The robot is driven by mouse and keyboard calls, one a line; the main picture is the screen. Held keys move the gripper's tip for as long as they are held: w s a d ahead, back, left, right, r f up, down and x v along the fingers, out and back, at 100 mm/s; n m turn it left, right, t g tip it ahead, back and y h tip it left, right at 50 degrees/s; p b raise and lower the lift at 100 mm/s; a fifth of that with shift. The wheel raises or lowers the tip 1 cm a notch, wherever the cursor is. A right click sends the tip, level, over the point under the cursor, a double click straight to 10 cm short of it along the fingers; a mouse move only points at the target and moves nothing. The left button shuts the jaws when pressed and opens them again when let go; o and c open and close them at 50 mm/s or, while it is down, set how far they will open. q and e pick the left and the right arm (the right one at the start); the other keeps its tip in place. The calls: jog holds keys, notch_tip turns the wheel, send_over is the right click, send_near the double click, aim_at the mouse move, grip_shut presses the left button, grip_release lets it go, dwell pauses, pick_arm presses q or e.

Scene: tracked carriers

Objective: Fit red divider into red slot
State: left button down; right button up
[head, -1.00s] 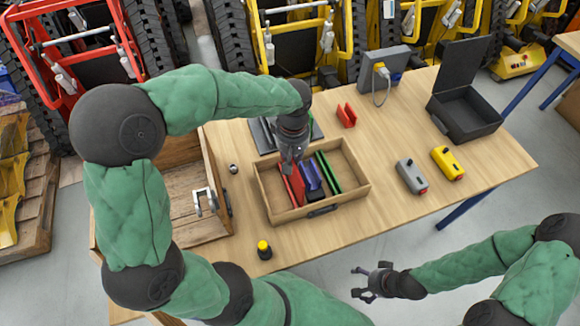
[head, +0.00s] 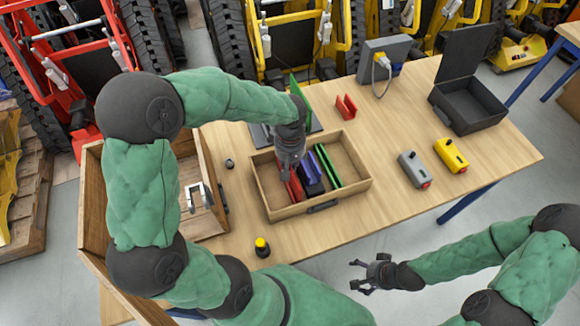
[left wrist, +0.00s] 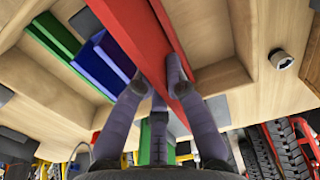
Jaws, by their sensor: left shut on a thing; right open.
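My left gripper (head: 289,172) is over the left part of the wooden tray, pointing down. It is shut on the red divider (left wrist: 148,45), whose top edge is between the fingers in the left wrist view. In the head view the red divider (head: 294,188) is low inside the tray, left of a blue slot (head: 309,176) and a green slot (head: 327,167). The gripper and divider hide most of the red slot, so I cannot tell how far the divider is seated. My right gripper (head: 371,272) is open and empty, in front of the table.
The wooden tray (head: 350,194) has free floor at its right. A red bracket (head: 346,107) and upright green panel (head: 299,87) are behind it. A yellow-capped item (head: 262,247), grey box (head: 413,169), yellow box (head: 450,156) and open black case (head: 467,107) surround it.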

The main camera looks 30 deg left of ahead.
pick_arm(q)
jog(key=shift+f, duration=0.1)
jog(key=shift+f, duration=0.1)
jog(key=shift+f, duration=0.1)
jog(key=c, duration=1.3)
grip_release()
notch_tip(320, 180, up, 12)
jog(key=p, duration=0.3)
jog(key=shift+r+p, duration=0.2)
jog(key=shift+p, duration=0.2)
